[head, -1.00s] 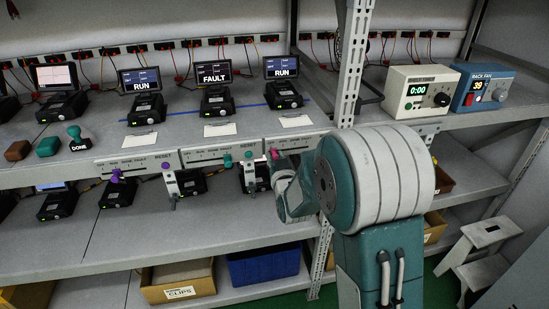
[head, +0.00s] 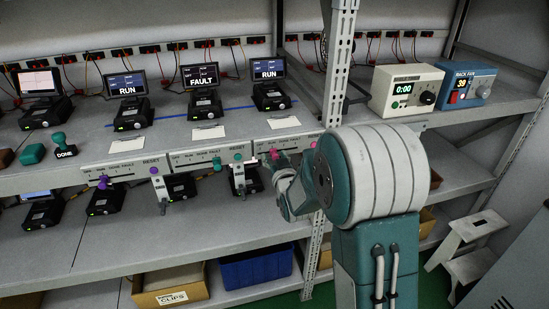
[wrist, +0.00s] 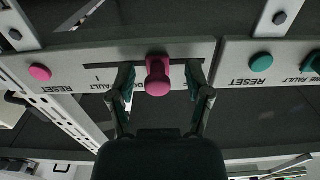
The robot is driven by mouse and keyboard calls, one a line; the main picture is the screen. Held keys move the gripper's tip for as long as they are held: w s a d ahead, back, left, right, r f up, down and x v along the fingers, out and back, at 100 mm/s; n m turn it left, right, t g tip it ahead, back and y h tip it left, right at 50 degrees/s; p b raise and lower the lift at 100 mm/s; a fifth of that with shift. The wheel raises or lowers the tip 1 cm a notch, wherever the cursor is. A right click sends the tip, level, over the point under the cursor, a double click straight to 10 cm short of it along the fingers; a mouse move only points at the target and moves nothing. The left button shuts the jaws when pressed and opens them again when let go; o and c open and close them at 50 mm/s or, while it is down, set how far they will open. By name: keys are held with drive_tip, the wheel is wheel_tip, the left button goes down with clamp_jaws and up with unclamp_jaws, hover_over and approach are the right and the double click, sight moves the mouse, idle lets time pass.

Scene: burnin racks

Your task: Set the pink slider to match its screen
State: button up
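The pink slider knob (head: 274,154) sits toward the left part of its slot on the rightmost front-edge panel; it also shows in the wrist view (wrist: 158,76). The wrist view is upside down, with FAULT readable left of the knob; the label at the knob is hidden. The screen above that panel (head: 269,69) reads RUN. My gripper (wrist: 160,78) is open, one finger on each side of the knob, with visible gaps. In the head view my arm partly covers this panel.
A teal slider (head: 217,163) and a purple slider (head: 103,182) sit on panels to the left. A pink button (wrist: 40,72) is on the pink slider's panel. A metal rack post (head: 337,70) stands right of the screens. A cream box (head: 405,88) stands beyond it.

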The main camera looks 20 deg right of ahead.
drive_tip(key=shift+s+a, duration=0.1)
drive_tip(key=s, duration=1.1)
drive_tip(key=shift+s, duration=0.4)
drive_tip(key=shift+f, duration=0.1)
drive_tip(key=s+a+r+g, duration=0.1)
drive_tip(key=s+r+g, duration=0.2)
drive_tip(key=s, duration=0.9)
drive_tip(key=s+a+r+g, duration=0.2)
drive_tip(key=s+r+g, duration=0.1)
drive_tip(key=s+g, duration=0.6)
drive_tip(key=s, duration=0.4)
drive_tip(key=shift+a, duration=0.2)
